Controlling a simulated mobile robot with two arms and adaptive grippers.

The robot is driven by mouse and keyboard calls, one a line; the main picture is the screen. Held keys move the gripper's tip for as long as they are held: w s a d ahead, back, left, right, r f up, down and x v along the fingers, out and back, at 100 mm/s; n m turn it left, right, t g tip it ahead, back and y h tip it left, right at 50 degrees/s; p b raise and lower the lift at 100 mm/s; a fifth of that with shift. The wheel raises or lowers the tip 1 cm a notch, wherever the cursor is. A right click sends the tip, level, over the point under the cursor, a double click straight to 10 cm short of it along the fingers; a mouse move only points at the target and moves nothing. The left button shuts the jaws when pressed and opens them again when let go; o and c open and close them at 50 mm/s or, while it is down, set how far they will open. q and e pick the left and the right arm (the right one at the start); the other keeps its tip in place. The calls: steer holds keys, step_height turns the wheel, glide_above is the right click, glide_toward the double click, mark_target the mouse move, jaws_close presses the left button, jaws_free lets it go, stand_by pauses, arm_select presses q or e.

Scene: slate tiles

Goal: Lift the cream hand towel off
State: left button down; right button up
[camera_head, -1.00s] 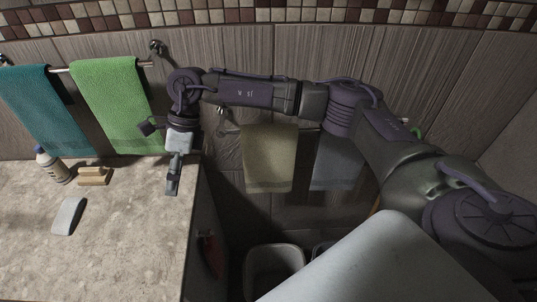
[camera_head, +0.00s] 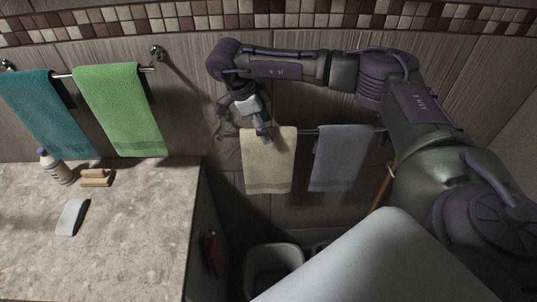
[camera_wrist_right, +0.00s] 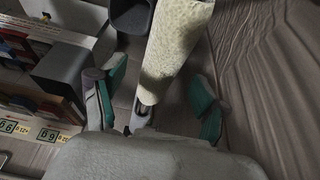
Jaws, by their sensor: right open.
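The cream hand towel (camera_head: 269,165) hangs over the lower right rail, left of a blue-grey towel. My right gripper (camera_head: 262,135) is at the top left part of the cream towel, by the rail. In the right wrist view the gripper (camera_wrist_right: 158,100) is open, with a green-padded finger on each side. The cream towel (camera_wrist_right: 176,45) shows between the fingers, its near end over the rail end. I cannot tell whether a finger touches it. My left gripper is in neither view.
A blue-grey towel (camera_head: 341,160) hangs on the same rail. Green (camera_head: 120,110) and teal (camera_head: 45,115) towels hang on the left rail. The counter (camera_head: 120,240) holds a bottle (camera_head: 56,168), a wooden brush (camera_head: 97,178) and a pale bar-shaped object (camera_head: 72,217). A bin (camera_head: 272,262) stands below.

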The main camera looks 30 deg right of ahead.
mark_target(268, 163)
steer(key=shift+s+f+p, duration=0.1)
steer(key=shift+f+p, duration=0.15)
steer(key=shift+p, duration=0.1)
steer(key=p+x, duration=0.2)
steer(key=x, duration=0.1)
steer(key=shift+f, duration=0.35)
steer(key=shift+d+f, duration=0.2)
steer(key=shift+f, duration=0.35)
steer(key=shift+f, duration=0.2)
jaws_close()
